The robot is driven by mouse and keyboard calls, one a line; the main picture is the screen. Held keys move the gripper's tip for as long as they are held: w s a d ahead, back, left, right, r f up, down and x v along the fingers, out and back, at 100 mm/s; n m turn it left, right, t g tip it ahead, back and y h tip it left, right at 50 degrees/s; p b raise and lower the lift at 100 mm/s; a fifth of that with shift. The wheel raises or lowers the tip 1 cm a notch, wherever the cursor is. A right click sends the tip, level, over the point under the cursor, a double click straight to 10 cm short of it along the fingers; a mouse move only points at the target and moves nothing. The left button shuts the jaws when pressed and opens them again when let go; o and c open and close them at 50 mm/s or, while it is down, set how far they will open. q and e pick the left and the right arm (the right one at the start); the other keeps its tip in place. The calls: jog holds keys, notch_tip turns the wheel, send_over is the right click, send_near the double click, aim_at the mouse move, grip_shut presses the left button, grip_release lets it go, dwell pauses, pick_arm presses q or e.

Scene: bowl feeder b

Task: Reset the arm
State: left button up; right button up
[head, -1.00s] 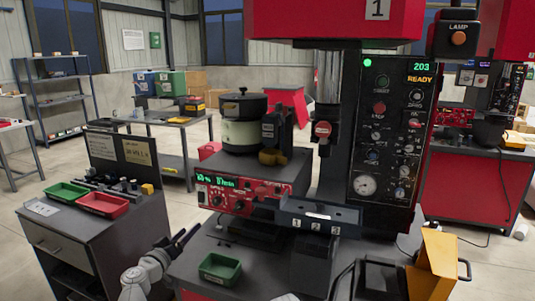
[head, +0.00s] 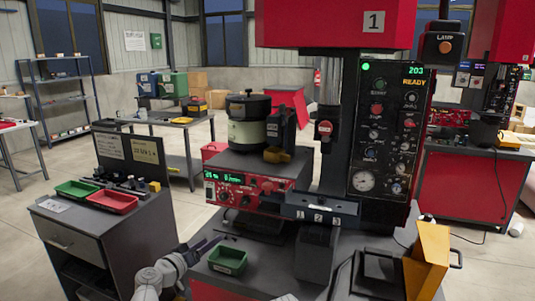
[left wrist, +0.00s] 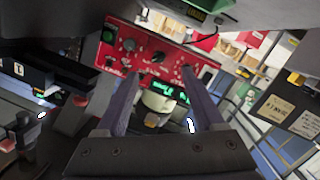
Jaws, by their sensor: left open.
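My left arm comes in at the bottom of the head view, and my left gripper (head: 208,247) is just left of the small green bin on the machine table. In the left wrist view my left gripper (left wrist: 158,105) shows two long dark fingers spread apart with nothing between them. Beyond the fingers is the red control panel (left wrist: 150,50), with knobs and a green display. My right gripper is not in view.
The green bin (head: 227,261) stands at the table's front left. The bowl feeder (head: 249,120) sits on the red-fronted control unit (head: 240,190). A numbered block (head: 320,212) and a yellow bracket (head: 428,262) are to the right. A side cabinet (head: 70,235) carries green and red trays.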

pick_arm(q)
jog(key=s+d+f+m+g+p, duration=0.25)
jog(key=s+d+f+g, duration=0.2)
jog(key=s+d, duration=0.3)
jog(key=s+d+f+m+g+p, duration=0.25)
jog(key=s+d+g, duration=0.35)
jog(key=d, duration=0.3)
jog(key=s+a+f+g+y+p, duration=0.1)
jog(key=s+a+g+y+p, duration=0.1)
jog(key=s+y, duration=0.2)
jog(key=s+a+g+y+p, duration=0.2)
jog(key=s+y, duration=0.2)
jog(key=s, duration=0.5)
jog(key=shift+f+n+y+p, duration=0.35)
jog(key=shift+f+n+y, duration=0.05)
